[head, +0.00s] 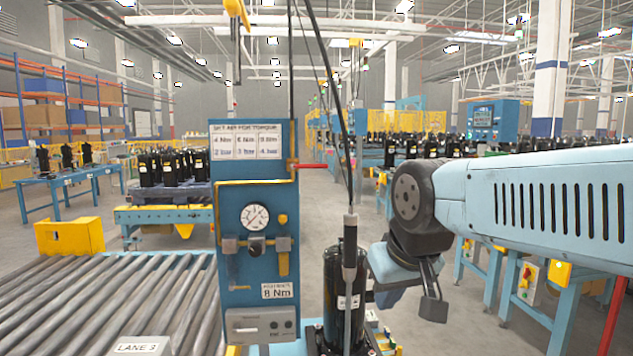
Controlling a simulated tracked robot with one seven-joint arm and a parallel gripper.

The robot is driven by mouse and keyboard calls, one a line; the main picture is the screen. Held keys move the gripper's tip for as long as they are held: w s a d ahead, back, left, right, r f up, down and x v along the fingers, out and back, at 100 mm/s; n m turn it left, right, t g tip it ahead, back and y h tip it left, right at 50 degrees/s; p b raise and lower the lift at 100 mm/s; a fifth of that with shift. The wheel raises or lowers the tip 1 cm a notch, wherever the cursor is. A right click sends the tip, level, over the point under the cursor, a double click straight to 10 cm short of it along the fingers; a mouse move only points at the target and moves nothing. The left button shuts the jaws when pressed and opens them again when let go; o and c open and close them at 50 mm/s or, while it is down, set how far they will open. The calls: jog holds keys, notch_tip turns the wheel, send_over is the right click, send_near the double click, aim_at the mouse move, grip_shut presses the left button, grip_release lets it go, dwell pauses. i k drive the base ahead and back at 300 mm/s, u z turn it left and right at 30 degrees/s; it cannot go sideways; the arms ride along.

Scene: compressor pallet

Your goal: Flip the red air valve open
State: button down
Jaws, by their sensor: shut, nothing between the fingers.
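The red air valve handle (309,166) sticks out level to the right from the upper right edge of the blue torque panel (233,210). It sits just above the right end of a yellow horizontal pipe (250,182). My gripper (433,306) is low and to the right of the panel, below my pale blue arm, and points down. It is shut and empty, well apart from the red handle. Its fingers are small and dark, and partly hard to make out.
A black compressor (334,290) stands in front, with a hanging tool (350,255) and its cable before it. The panel carries a pressure gauge (255,217). A roller conveyor (95,300) fills the lower left. The space right of the handle is open apart from the cable.

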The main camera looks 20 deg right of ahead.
aim_at(294, 166)
jog(key=k, duration=0.35)
jog(key=z, duration=1.25)
jog(key=i, duration=0.1)
jog(key=u, duration=3.3)
jog(key=i, duration=0.5)
jog(key=z, duration=1.3)
